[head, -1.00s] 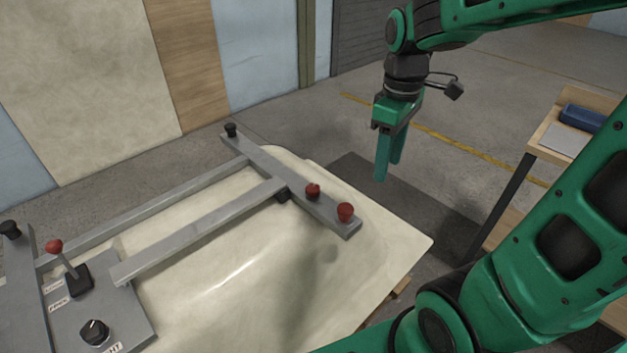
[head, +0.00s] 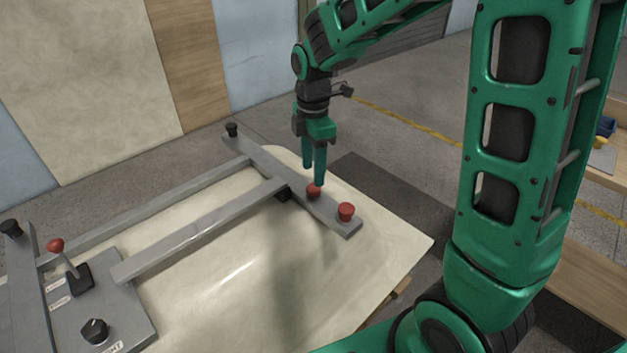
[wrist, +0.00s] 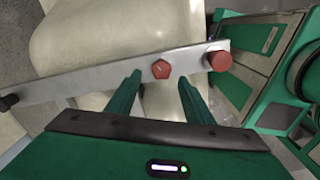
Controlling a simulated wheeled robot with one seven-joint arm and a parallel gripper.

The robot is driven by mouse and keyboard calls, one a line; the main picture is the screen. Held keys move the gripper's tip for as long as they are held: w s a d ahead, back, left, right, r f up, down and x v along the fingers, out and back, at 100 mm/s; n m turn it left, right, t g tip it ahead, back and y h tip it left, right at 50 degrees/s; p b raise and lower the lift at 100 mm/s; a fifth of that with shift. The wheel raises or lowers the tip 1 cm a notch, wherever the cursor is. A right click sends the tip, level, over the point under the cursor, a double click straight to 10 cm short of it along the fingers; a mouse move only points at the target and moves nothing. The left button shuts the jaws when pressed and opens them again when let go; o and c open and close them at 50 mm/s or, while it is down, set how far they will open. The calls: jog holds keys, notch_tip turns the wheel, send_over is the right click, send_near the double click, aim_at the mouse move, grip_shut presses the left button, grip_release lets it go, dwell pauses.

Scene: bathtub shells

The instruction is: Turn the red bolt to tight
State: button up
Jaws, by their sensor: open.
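The red bolt (head: 314,191) has a hexagonal head and sits on the grey crossbar (head: 265,163) of the metal frame. It also shows in the wrist view (wrist: 161,69), where a light pointer mark lies beside it. My gripper (head: 313,175) is open and points down just above the bolt. In the wrist view the fingertips (wrist: 159,79) stand apart on either side of the bolt's line, with the bolt showing between and slightly beyond them. I cannot tell whether they touch it.
A round red knob (head: 346,211) stands close by at the crossbar's near end. A black knob (head: 232,130) is at its far end. The cream shell (head: 220,275) lies beneath. A panel (head: 115,300) with a red-topped lever (head: 56,246) and black dial (head: 95,331) is at left.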

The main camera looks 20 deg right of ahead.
aim_at(314, 191)
jog(key=shift+f, duration=2.4)
jog(key=c, duration=1)
jog(key=shift+d, duration=0.2)
jog(key=shift+c, duration=0.2)
jog(key=shift+a, duration=0.1)
